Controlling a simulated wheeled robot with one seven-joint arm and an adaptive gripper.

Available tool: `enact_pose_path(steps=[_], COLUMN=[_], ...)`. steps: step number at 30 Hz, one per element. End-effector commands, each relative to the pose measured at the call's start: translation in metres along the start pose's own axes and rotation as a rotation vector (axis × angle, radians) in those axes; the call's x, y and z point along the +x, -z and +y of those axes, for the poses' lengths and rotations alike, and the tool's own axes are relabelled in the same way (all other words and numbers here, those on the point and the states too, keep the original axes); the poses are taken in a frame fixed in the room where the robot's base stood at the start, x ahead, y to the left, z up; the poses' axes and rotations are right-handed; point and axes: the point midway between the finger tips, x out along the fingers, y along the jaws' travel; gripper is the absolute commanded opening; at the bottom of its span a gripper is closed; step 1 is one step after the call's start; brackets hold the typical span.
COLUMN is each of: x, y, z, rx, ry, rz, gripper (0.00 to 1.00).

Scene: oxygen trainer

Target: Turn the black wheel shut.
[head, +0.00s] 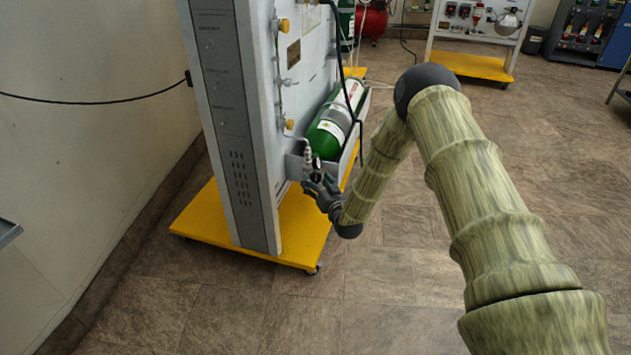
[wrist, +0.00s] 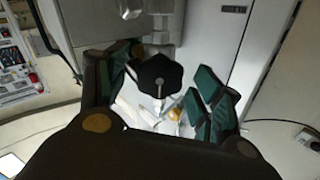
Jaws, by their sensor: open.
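The black wheel (wrist: 158,76) is a lobed knob near the middle of the wrist view, with a small metal stem or pin at its centre. My gripper (wrist: 165,88) is open, with one green-padded finger to the left of the wheel and the other to the right. A gap shows between the wheel and the right finger; the left finger is very close to its left side, and I cannot tell if they touch. In the head view my gripper (head: 318,183) is at the near end of the green cylinder (head: 331,130), and the wheel cannot be made out there.
The trainer's grey panel (head: 230,110) stands on a yellow wheeled base (head: 305,225) left of my arm. A black hose (head: 341,50) runs down beside the cylinder. Another yellow-based stand (head: 475,66) is at the back. The tiled floor in front is clear.

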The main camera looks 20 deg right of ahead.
Motion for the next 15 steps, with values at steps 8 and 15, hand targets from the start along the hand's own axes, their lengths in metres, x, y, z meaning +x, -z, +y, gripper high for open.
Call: enact_pose_path(steps=[8, 15], x=[-0.049, -0.087], y=[-0.001, 0.0], z=[0.0, 0.0], rx=[0.002, 0.001], ry=[-0.001, -0.001], rz=[-0.004, -0.002], gripper=[0.66, 0.66])
